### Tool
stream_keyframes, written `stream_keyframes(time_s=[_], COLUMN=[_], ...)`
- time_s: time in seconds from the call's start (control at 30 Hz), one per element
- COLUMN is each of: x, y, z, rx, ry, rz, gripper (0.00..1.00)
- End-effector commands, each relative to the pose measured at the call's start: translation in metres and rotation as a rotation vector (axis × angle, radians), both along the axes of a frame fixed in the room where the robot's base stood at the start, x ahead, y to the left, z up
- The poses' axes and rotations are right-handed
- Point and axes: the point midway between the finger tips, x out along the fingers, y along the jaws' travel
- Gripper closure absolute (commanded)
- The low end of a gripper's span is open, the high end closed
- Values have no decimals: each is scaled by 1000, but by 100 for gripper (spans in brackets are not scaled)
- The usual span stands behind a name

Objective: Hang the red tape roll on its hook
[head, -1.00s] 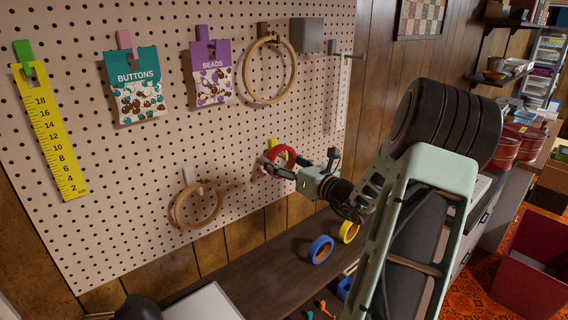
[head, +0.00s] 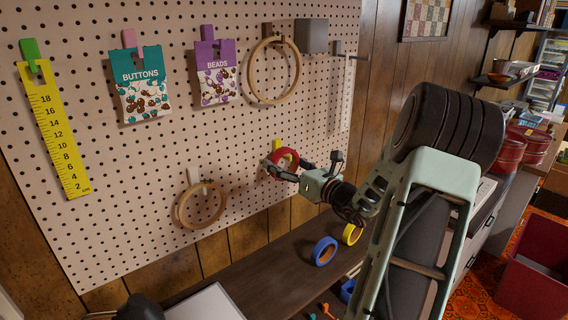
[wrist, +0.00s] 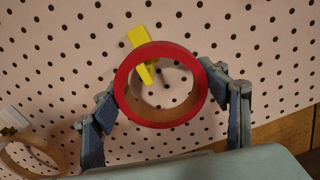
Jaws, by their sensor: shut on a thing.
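The red tape roll (head: 290,155) is in my gripper (head: 285,168), in front of the pegboard. In the wrist view the red tape roll (wrist: 120,82) faces the camera as a ring, and my gripper (wrist: 165,98) has one finger on each side of it. The yellow hook (wrist: 137,36) stands at the ring's upper left. Part of it shows above the rim and part through the opening, with the rim hiding the middle. I cannot tell whether its tip passes through the ring. In the head view the yellow hook (head: 277,143) peeks out just above the roll.
A wooden hoop (head: 181,217) hangs at the lower left of the roll, and a larger hoop (head: 252,82) hangs above. Blue tape (head: 323,251) and yellow tape (head: 352,234) stand on the dark shelf (head: 265,275) below. Bags and a yellow ruler (head: 58,130) hang at left.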

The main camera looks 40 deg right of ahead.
Motion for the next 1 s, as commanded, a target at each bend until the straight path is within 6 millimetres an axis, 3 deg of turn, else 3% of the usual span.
stream_keyframes(time_s=[0.67, 0.7, 0.87, 1.0], x=[0, 0, 0, 0], y=[0, 0, 0, 0], z=[-9, -9, -8, -8], rx=[0, 0, 0, 0], ry=[0, 0, 0, 0], rz=[0, 0, 0, 0], gripper=[56, 30, 12, 11])
